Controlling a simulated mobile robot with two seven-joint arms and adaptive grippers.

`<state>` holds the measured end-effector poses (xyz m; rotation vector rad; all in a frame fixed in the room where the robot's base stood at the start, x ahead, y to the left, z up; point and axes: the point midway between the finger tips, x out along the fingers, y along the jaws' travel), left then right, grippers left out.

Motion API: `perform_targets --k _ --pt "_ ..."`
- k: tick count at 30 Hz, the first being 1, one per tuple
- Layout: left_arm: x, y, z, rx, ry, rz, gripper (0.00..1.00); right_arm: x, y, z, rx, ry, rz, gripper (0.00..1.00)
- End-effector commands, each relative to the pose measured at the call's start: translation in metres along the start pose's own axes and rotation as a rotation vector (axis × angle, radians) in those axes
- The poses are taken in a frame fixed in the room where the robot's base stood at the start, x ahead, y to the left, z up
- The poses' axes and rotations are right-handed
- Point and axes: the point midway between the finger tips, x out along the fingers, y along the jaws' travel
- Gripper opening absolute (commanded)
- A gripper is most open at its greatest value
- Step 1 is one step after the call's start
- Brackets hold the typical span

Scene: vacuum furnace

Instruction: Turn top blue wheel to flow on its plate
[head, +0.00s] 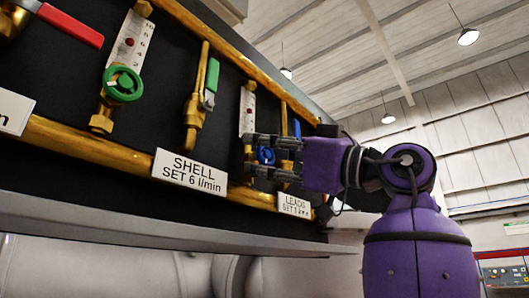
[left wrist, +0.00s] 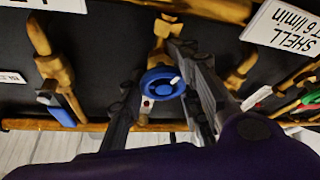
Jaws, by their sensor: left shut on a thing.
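The blue wheel (head: 265,155) sits on a brass valve low on the black panel. A white scale plate (head: 248,112) with a red dot stands above it; its figures are too small to read. My left gripper (head: 256,154) is shut on the blue wheel, one finger above and one below it in the head view. In the left wrist view the blue wheel (left wrist: 160,84) lies between the two dark fingers (left wrist: 162,65). A small white mark shows on its rim. The plate is mostly hidden there. My right gripper is not in view.
A white label (head: 294,205) reading LEADS hangs beside the wheel; its number is unclear. A green wheel (head: 123,85) with its own plate, a green-handled lever (head: 211,80) and the SHELL label (head: 190,171) are to the left. A blue-handled lever (left wrist: 57,108) is close by.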

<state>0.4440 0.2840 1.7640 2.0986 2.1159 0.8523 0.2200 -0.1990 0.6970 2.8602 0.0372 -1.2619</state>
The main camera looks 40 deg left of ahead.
Motion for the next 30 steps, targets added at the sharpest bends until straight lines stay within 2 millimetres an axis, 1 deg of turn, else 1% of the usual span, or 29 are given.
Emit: perform_targets --k 1,2,3,6,14,17,20,27,30 --pt "0.001 0.003 -0.006 -0.003 0.011 0.012 0.04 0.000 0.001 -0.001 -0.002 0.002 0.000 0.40" --pt "0.001 0.003 -0.006 -0.003 0.011 0.012 0.04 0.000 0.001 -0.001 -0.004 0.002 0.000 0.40" --pt "0.001 0.003 -0.006 -0.003 0.011 0.012 0.34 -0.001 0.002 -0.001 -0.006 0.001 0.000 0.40" --pt "0.001 0.003 -0.006 -0.003 0.011 0.011 0.45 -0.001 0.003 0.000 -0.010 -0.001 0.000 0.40" --pt "0.000 0.002 -0.004 -0.001 0.008 0.007 0.45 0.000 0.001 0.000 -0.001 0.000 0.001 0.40" --pt "-0.006 0.002 -0.003 0.000 0.008 0.008 0.45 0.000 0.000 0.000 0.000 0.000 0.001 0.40" --pt "-0.020 0.003 -0.003 0.001 0.009 0.010 0.45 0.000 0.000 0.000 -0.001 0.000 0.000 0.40" --pt "-0.071 0.003 -0.003 0.001 0.010 0.011 0.45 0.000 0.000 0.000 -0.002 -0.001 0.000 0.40" --pt "-0.090 0.003 -0.003 0.000 0.009 0.011 0.45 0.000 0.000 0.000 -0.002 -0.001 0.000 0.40"
